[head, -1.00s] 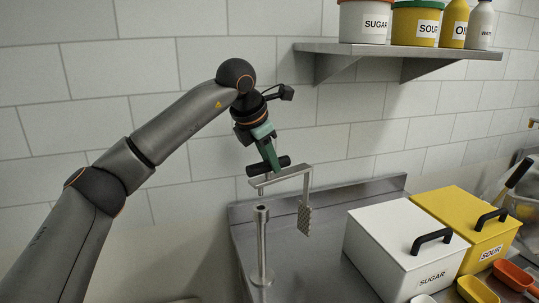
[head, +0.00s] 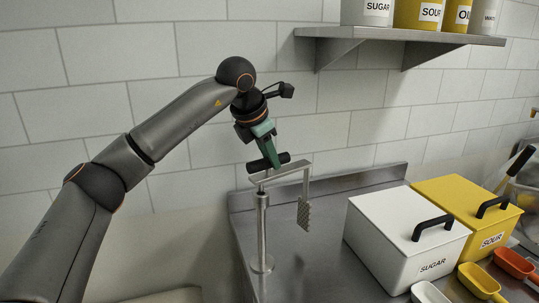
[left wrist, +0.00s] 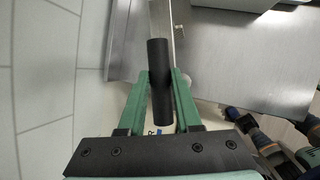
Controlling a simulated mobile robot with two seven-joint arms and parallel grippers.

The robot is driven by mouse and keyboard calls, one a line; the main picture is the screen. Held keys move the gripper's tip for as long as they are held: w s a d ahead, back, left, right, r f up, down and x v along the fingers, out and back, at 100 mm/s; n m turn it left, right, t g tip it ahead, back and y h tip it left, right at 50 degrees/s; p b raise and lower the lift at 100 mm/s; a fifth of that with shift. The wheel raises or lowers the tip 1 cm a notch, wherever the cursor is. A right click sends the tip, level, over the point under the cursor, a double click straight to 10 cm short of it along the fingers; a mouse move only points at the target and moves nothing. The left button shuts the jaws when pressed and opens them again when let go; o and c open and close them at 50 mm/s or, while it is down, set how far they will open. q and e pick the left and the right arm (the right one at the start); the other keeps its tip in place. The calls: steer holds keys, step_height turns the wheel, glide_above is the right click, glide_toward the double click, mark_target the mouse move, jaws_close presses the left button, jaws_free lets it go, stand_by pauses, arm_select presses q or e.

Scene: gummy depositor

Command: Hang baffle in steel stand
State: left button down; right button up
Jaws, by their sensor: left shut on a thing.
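The baffle is a thin metal bracket (head: 285,171) with a black cross handle and a perforated plate (head: 303,215) hanging from its right end. My left gripper (head: 271,156), with green fingers, is shut on the black handle (head: 282,161). The left wrist view also shows the handle (left wrist: 160,80) between the green fingers. The steel stand (head: 262,232) is an upright post on a round base. The baffle's left end is directly over the stand's top, with little or no gap. I cannot tell whether its pin is inside the post.
The stand is on a steel counter (head: 330,262) with a raised back edge. A white SUGAR box (head: 395,245) and a yellow SOUR box (head: 455,193) stand to the right, with scoops (head: 480,280) in front. A shelf (head: 400,37) with containers is above right.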

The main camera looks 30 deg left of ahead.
arm_select(q)
steer(key=shift+f+b, duration=0.65)
steer(key=shift+f, duration=0.5)
steer(key=c, duration=0.5)
jaws_free()
steer(key=v, duration=1.2)
steer(key=shift+s+r, duration=0.2)
steer(key=shift+r, duration=0.05)
